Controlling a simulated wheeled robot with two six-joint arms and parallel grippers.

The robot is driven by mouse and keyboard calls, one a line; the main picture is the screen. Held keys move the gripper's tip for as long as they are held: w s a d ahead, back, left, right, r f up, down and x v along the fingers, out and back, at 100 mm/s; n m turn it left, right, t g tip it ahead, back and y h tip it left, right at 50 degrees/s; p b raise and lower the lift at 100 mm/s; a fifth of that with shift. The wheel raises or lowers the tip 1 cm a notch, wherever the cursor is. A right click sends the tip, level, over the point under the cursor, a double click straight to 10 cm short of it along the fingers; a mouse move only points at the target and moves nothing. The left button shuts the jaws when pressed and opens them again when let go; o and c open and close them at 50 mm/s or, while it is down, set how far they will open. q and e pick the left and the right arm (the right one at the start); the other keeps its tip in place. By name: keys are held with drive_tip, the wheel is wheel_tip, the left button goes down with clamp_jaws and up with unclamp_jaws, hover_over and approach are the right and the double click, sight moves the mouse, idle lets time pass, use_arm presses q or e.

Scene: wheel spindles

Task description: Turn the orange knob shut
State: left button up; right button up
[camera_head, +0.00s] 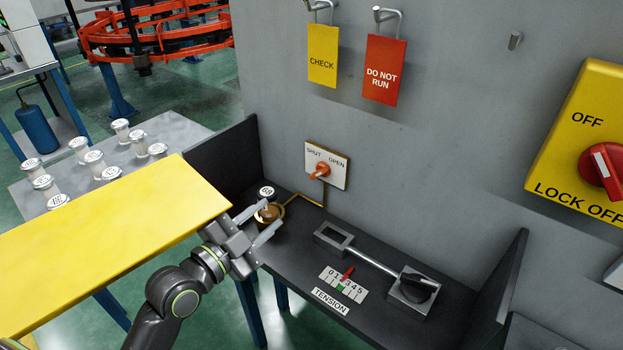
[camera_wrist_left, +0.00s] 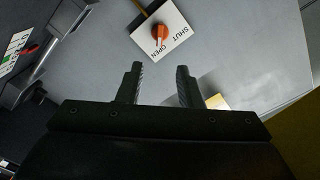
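The orange knob (camera_head: 320,170) sits on a small white plate (camera_head: 340,176) on the grey wall, with SHUT printed at upper left and OPEN at upper right. Its handle lies slanted; I cannot tell for sure which word it marks. The knob also shows in the left wrist view (camera_wrist_left: 160,33), beyond the fingertips. My left gripper (camera_head: 270,214) is open, below and left of the knob and apart from it. Its two spread fingers show in the left wrist view (camera_wrist_left: 158,70) with nothing between them. My right gripper is in neither view.
A brown round cup (camera_head: 268,213) and a numbered spool (camera_head: 267,192) are by my left fingers on the dark shelf. A pipe (camera_head: 304,200) runs beneath the knob plate. A TENSION scale (camera_head: 343,284) and black dial (camera_head: 417,287) lie right. A yellow panel (camera_head: 130,235) is left.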

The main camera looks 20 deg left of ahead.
sight(315, 176)
use_arm(q)
drive_tip(key=p+x, duration=0.1)
drive_tip(key=x, duration=1.3)
drive_tip(key=shift+w+f+p, duration=0.1)
drive_tip(key=shift+w+p, duration=0.1)
drive_tip(key=shift+p, duration=0.2)
clamp_jaws()
